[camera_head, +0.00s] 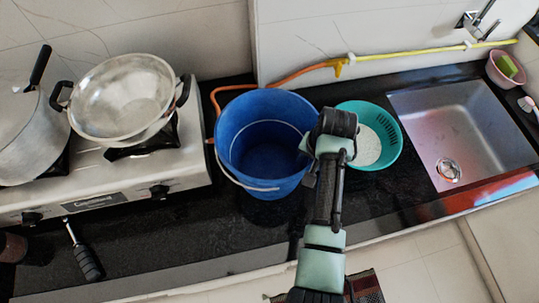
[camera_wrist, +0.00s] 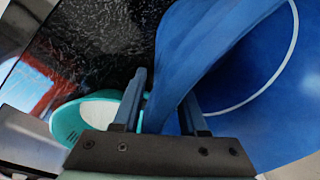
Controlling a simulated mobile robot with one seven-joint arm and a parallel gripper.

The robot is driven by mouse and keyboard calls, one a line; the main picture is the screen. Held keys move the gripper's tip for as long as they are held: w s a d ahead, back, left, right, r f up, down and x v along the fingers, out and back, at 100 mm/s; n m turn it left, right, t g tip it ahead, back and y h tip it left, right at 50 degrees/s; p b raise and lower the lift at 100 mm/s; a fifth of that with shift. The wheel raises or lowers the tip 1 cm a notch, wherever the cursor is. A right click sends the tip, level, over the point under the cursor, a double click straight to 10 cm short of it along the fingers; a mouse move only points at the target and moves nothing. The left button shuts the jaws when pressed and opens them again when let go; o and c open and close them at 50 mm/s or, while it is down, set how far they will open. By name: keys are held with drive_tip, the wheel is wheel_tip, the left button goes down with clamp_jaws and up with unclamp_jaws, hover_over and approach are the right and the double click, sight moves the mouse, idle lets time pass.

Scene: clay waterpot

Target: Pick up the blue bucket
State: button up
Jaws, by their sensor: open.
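The blue bucket (camera_head: 240,150) stands upright and open on the dark counter, its thin handle hanging down the front side. My gripper (camera_head: 311,150) is at the bucket's right rim, and its fingertips are mostly hidden in the head view. In the wrist view the gripper (camera_wrist: 163,84) is open, with a finger on either side of the blue bucket's wall (camera_wrist: 205,45). The right finger is on the inner side and the left finger is outside. I cannot tell whether either finger touches the wall.
A teal basin (camera_head: 388,125) with white contents stands close right of the bucket. The sink (camera_head: 470,125) lies farther right. A stove with a metal pan (camera_head: 123,95) is on the left. An orange and yellow hose (camera_head: 400,54) runs behind. The counter front is mostly clear.

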clamp_jaws()
drive_tip(key=shift+w+r, duration=0.15)
idle(1.2)
